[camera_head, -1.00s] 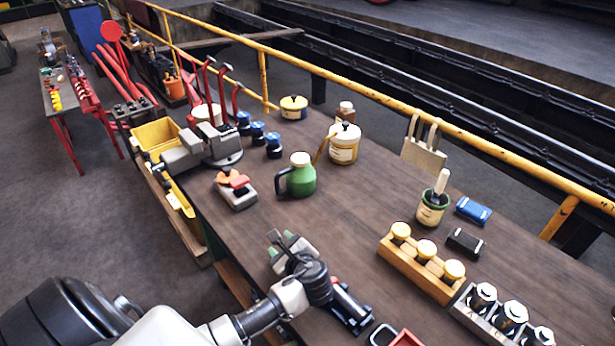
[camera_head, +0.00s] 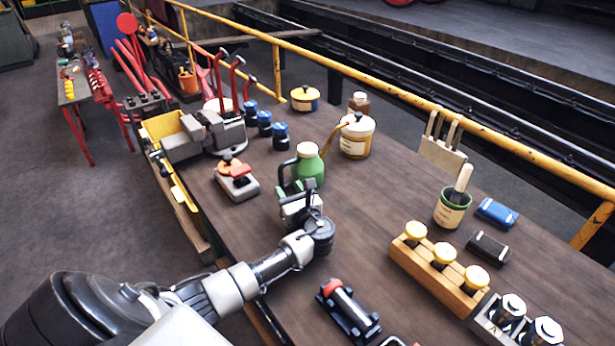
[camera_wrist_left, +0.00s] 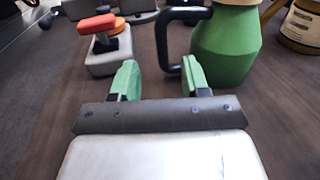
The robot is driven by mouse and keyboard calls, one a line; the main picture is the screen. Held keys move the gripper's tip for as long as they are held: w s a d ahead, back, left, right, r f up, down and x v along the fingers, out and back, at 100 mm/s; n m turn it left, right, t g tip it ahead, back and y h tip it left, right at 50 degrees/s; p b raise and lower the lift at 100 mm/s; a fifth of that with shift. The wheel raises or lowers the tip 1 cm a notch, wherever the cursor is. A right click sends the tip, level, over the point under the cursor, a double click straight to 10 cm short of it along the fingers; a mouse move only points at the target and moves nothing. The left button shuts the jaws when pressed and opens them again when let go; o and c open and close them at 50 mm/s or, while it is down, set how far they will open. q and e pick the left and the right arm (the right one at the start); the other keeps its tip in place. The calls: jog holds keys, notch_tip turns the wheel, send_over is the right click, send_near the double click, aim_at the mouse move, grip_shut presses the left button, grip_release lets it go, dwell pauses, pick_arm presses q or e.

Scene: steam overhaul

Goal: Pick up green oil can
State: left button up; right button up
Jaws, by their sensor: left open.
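The green oil can (camera_head: 309,166) with a cream cap and a dark handle stands upright on the workbench in the head view. Its green body (camera_wrist_left: 226,45) shows at the upper right of the left wrist view, with its black handle (camera_wrist_left: 161,42) on the left side. My left gripper (camera_head: 296,190) is just in front of the can, on its handle side. In the wrist view the green-padded fingers (camera_wrist_left: 157,80) are apart, and the handle appears ahead of and between them. I cannot tell whether a finger touches it. My right gripper is not in view.
A grey block with an orange-red top (camera_head: 237,181) stands left of the can. A cream can with a yellow spout (camera_head: 356,138) stands behind right. A vise (camera_head: 212,132) is at the back left. A black cylinder device (camera_head: 346,308) lies in front.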

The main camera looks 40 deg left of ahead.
aim_at(282, 177)
pick_arm(q)
jog(key=b+x, duration=0.4)
jog(key=x, duration=0.1)
jog(key=shift+w+f, duration=0.15)
jog(key=shift+w+a, duration=0.1)
jog(key=shift+a, duration=0.05)
jog(key=shift+r, duration=0.2)
grip_shut()
